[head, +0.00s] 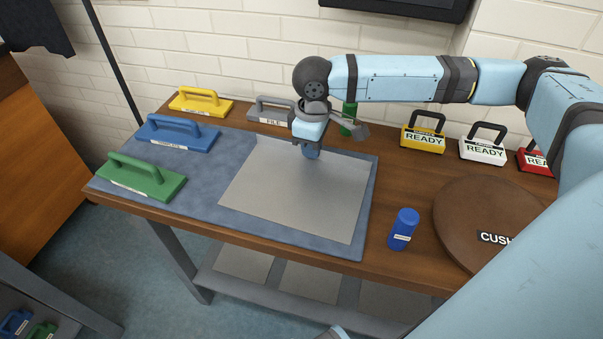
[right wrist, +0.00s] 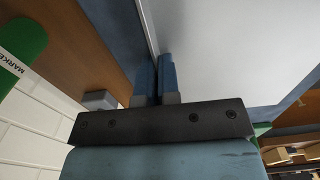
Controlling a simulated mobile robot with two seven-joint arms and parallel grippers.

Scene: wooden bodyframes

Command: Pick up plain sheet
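The plain sheet (head: 295,195) is a flat grey plate lying on the blue mat (head: 232,150), with a narrow raised lip along its far edge. My right gripper (head: 311,154) points down at the middle of that far edge. In the right wrist view, the two blue fingers (right wrist: 156,78) are close together, with the thin edge of the sheet (right wrist: 220,50) running between them. They look shut on it. The gripper hides part of the far edge in the head view. My left gripper is not seen.
Green (head: 142,178), blue (head: 177,132) and yellow (head: 201,102) handled blocks stand at the left. A grey file block (head: 268,108) and a green marker (head: 348,118) stand behind the gripper. A blue cylinder (head: 403,229) and a round brown cushion (head: 480,212) are at the right.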

